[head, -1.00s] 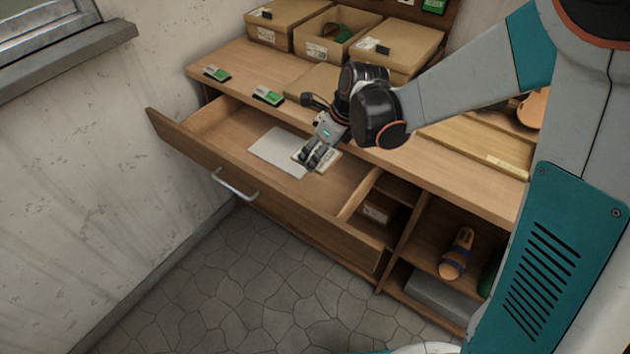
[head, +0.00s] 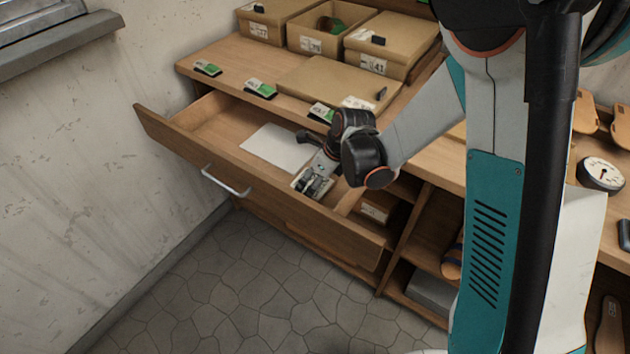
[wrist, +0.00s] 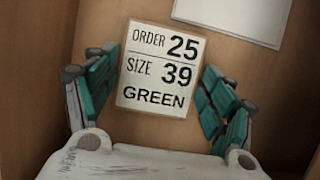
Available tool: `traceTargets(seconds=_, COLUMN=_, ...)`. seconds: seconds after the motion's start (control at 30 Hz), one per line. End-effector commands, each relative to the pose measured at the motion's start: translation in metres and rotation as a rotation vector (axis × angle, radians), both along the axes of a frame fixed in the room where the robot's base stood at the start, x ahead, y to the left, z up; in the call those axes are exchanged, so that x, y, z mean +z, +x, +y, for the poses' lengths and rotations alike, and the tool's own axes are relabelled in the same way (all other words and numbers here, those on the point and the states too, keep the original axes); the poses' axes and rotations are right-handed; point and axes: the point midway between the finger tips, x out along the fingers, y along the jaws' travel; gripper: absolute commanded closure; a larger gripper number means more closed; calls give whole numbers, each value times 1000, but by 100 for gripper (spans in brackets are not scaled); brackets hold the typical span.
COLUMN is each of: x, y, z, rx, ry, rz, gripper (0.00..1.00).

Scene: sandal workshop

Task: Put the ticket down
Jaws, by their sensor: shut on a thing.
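The ticket (wrist: 160,70) is a white card reading "ORDER 25, SIZE 39, GREEN" in the wrist view. My gripper (wrist: 158,88) has teal-padded fingers at the ticket's two side edges and is shut on it. In the head view my gripper (head: 314,182) is over the right part of the open drawer (head: 285,218), with the ticket partly hidden beneath its fingers. I cannot tell whether the ticket touches the drawer floor.
A blank white sheet (head: 276,148) lies in the drawer, left of my gripper. The drawer's far left floor is bare. Green-and-white cards (head: 260,89) lie along the bench top (head: 225,62). Cardboard boxes (head: 375,63) stand behind. A gauge (head: 600,174) is at right.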

Motion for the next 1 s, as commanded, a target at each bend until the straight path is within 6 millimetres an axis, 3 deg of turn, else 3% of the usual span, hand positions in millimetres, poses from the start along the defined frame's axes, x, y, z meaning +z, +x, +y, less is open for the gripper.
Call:
traceTargets(seconds=0.23, x=0, y=0, z=0, rx=0, ry=-1, rz=1, gripper=48)
traceTargets(seconds=0.27, x=-1, y=0, z=0, rx=0, ry=-1, rz=1, gripper=22)
traceTargets(seconds=0.3, x=0, y=0, z=0, rx=0, ry=-1, rz=1, gripper=16)
traceTargets(seconds=0.73, x=3, y=-1, z=0, rx=0, ry=-1, rz=1, gripper=16)
traceTargets(seconds=1.0, x=46, y=-11, z=-14, rx=-1, ry=-1, rz=1, gripper=16)
